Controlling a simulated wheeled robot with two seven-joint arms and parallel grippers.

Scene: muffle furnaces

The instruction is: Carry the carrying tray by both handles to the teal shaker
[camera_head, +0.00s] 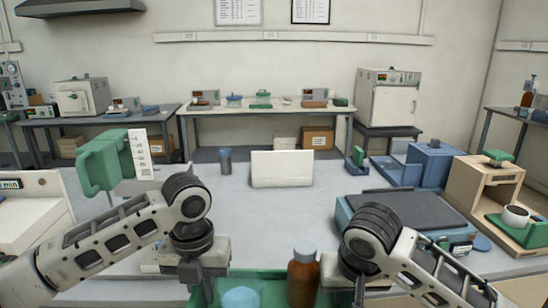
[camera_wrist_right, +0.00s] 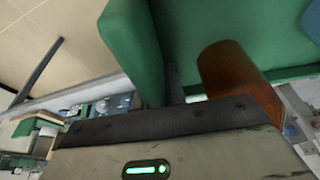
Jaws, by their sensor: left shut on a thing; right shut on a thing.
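The green carrying tray (camera_head: 272,273) is at the bottom centre of the head view, partly cut off by the frame edge. It holds a brown bottle (camera_head: 302,277) with a grey cap and a light-blue vessel (camera_head: 241,294). My left gripper (camera_head: 206,288) is shut at the tray's left end, and my right gripper (camera_head: 350,285) at its right end. The handles are mostly hidden by the grippers. The right wrist view shows the green tray (camera_wrist_right: 135,45) against my gripper and the brown bottle (camera_wrist_right: 232,72) inside. The teal shaker (camera_head: 350,212) with a dark top plate stands right of centre on the bench.
A white box (camera_head: 282,169) and a grey-blue cup (camera_head: 226,161) stand mid-bench. A blue device (camera_head: 432,163) and a wooden-sided unit (camera_head: 480,185) are at right. A green item (camera_head: 103,160) is at left. The bench (camera_head: 270,220) between tray and white box is clear.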

